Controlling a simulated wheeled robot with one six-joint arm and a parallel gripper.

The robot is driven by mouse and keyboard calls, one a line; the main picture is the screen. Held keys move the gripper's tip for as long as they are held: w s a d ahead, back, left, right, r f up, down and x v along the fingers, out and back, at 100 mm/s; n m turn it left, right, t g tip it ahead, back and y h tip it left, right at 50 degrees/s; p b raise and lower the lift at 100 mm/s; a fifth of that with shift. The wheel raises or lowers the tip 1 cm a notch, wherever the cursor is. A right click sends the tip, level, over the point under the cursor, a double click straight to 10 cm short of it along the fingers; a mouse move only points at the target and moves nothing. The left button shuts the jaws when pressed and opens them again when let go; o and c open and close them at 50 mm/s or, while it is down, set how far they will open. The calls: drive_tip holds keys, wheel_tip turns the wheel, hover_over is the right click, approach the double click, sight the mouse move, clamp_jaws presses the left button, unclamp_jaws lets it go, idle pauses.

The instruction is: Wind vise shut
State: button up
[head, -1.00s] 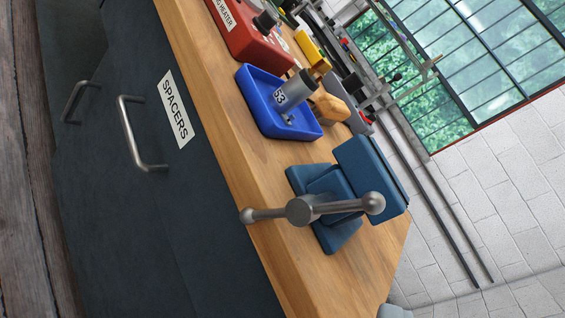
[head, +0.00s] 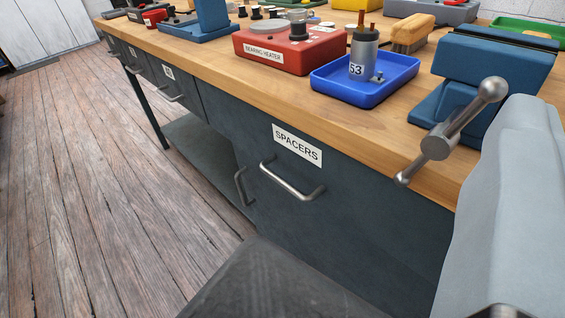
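The blue vise (head: 492,75) stands on the wooden bench at the right. Its grey steel handle (head: 438,142) faces me over the bench's front edge, with the bar slanted and a ball at each end. The gap between the jaws is not clear from here. A light grey link of my arm covers the vise's lower right side. My gripper's fingers are not in view, and nothing of mine is seen holding the handle.
A blue tray (head: 330,88) with a grey cylinder marked 53 (head: 363,60) sits left of the vise. A red bearing heater (head: 290,48) stands beyond it. A drawer labelled SPACERS (head: 350,195) has a protruding handle (head: 291,184). Open wooden floor (head: 90,190) lies left.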

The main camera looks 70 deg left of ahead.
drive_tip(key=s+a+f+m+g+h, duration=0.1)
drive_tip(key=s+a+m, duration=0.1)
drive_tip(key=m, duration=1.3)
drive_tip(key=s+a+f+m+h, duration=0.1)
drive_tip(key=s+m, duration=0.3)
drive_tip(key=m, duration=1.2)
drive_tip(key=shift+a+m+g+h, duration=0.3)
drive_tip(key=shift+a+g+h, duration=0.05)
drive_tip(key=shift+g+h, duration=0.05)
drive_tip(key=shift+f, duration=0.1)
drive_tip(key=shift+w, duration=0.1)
